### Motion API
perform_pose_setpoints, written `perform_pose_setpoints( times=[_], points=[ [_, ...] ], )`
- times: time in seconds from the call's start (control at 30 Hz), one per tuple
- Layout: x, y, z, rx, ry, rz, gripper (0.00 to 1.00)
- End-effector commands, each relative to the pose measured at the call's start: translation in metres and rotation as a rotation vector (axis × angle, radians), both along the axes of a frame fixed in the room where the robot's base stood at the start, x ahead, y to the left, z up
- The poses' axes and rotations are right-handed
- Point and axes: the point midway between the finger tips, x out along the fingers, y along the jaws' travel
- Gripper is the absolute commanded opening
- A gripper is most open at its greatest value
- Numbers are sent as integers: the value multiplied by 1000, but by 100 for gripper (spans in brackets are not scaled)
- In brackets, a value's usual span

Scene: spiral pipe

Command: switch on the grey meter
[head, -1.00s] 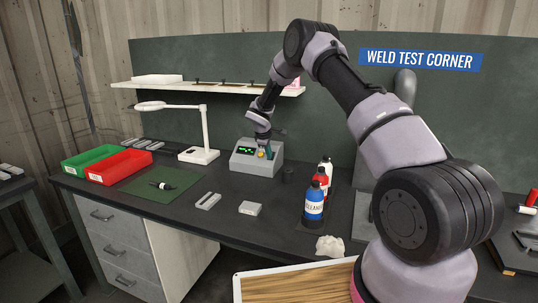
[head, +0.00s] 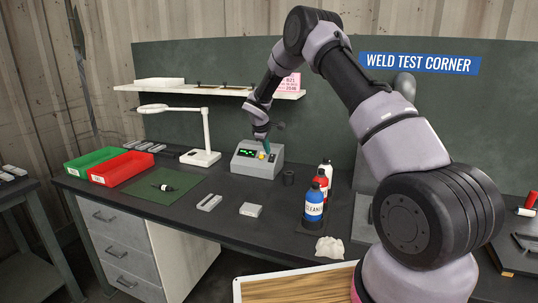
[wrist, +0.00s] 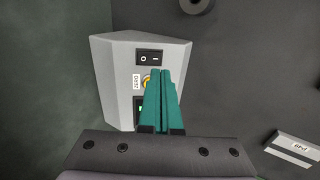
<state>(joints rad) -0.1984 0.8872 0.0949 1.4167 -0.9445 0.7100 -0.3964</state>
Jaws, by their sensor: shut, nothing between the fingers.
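The grey meter (head: 250,170) stands on the workbench, with green lit marks on its dark display (head: 246,153). In the wrist view the meter (wrist: 112,75) shows a black rocker switch (wrist: 149,56) marked O and I. I cannot tell which side is pressed. A yellow knob (wrist: 146,79) and a small label sit beside it, partly behind my fingers. My gripper (wrist: 160,72) has its teal fingers shut together with nothing between them. The fingertips are over the meter's face, just short of the switch in the picture; contact cannot be told. My gripper (head: 266,149) is small in the head view.
A blue cleaner bottle (head: 314,205), with red and white bottles behind it, stands right of the meter. A dark cup (head: 289,177) is nearer. A magnifier lamp (head: 206,135) stands to the left. A shelf (head: 225,91) hangs above.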

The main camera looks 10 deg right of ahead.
Motion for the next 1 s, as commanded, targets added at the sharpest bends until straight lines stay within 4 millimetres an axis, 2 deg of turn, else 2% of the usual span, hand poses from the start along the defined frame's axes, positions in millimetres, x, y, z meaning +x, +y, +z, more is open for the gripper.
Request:
perform_pose_setpoints(
  times=[0.03,0.2,0.4,0.6,0.9,1.0],
  points=[
    [-7,6,11,0,-2,4,0],
    [-31,18,40,1,-2,2,0],
    [-49,29,63,0,-1,1,0],
    [-56,32,72,0,0,0,0],
    [-57,32,72,0,0,-1,0],
    [-60,29,81,11,-5,-18,0]
  ],
)
